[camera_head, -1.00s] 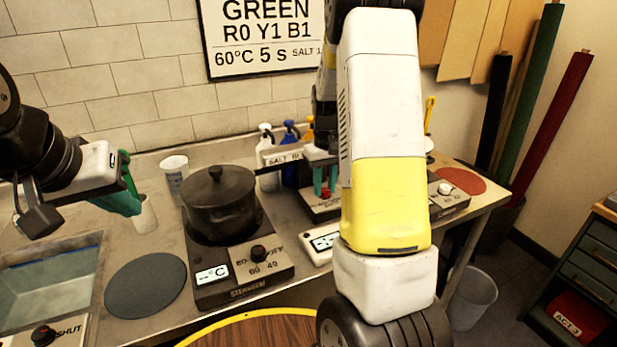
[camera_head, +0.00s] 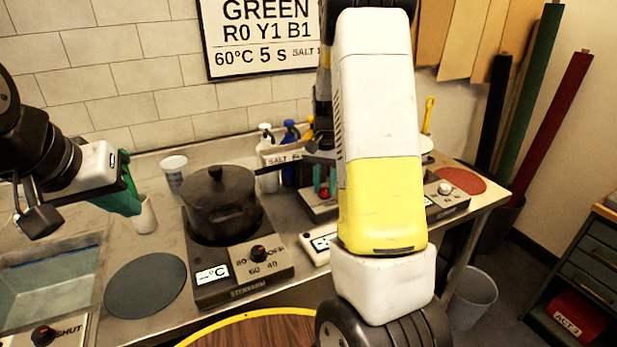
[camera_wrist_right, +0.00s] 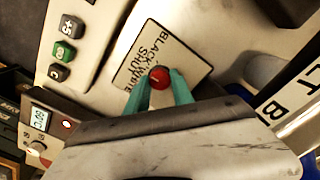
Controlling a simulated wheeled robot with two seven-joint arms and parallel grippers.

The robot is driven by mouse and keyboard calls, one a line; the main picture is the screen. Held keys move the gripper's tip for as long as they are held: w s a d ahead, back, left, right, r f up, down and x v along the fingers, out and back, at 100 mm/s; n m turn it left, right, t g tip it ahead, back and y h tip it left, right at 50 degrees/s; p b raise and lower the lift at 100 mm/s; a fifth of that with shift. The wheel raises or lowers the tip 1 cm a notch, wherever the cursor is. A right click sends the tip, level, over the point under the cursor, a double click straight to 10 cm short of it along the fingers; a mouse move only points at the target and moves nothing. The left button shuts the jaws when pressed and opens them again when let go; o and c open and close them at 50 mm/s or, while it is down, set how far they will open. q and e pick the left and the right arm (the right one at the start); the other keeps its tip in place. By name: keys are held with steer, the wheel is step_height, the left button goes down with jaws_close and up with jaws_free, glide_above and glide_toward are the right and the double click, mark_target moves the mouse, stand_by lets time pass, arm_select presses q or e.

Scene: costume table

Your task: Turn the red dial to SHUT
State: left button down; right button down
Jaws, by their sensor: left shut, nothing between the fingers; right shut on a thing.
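The red dial (camera_wrist_right: 160,78) shows in the right wrist view, beside a pale label plate (camera_wrist_right: 158,50) with BLACK, WHITE and SHUT. My right gripper (camera_wrist_right: 160,88) is shut on it, one teal finger on each side. I cannot read where the dial points. In the head view my right gripper (camera_head: 325,185) is at a dark unit behind my right arm, which hides much of it. My left gripper (camera_head: 125,203) is shut and empty, above the table by a small white cup (camera_head: 146,215). Another dial marked SHUT (camera_head: 43,335) shows at the front left.
A black pot (camera_head: 218,205) stands on a hotplate (camera_head: 240,290) between my grippers. Spray bottles (camera_head: 290,155) stand behind. A dark round mat (camera_head: 145,285) and a sink basin (camera_head: 45,285) lie left. The right wrist view shows buttons (camera_wrist_right: 62,50) beside the label.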

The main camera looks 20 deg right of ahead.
mark_target(325, 189)
steer(key=shift+m, duration=0.3)
steer(key=c, duration=1.1)
jaws_free()
steer(key=shift+r, duration=0.1)
step_height(325, 189, up, 8)
steer(key=shift+f, duration=0.25)
steer(key=shift+r, duration=0.1)
